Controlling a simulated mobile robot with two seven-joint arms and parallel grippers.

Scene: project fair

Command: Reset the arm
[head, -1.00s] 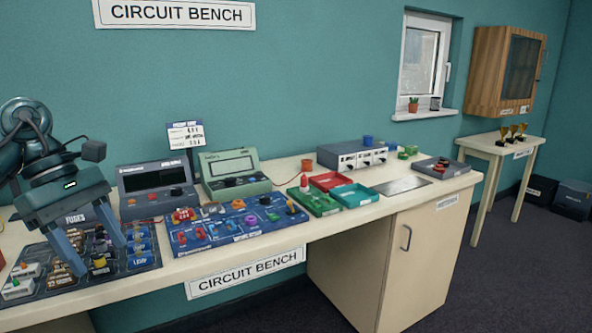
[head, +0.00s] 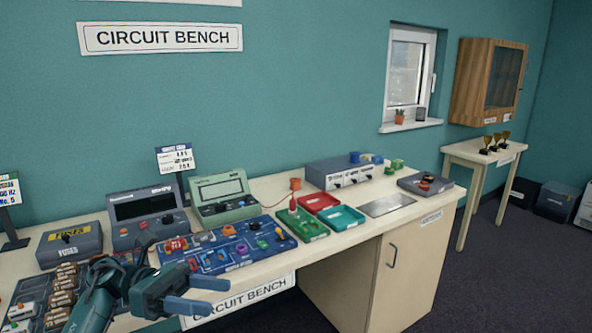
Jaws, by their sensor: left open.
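My left gripper (head: 205,293) shows at the lower left in the head view, at the end of my left arm (head: 92,304). Its two blue fingers point right and are spread apart, with nothing between them. It is in front of the bench's front edge, below the blue circuit board (head: 222,249) in the picture, and covers part of the lower bench sign. My right gripper is not in view.
The bench (head: 268,194) carries a fuses box (head: 70,245), a dark meter (head: 147,211), a green meter (head: 222,197), red (head: 319,202) and teal (head: 341,218) trays, and a grey power unit (head: 345,173). A trophy table (head: 471,154) stands at right.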

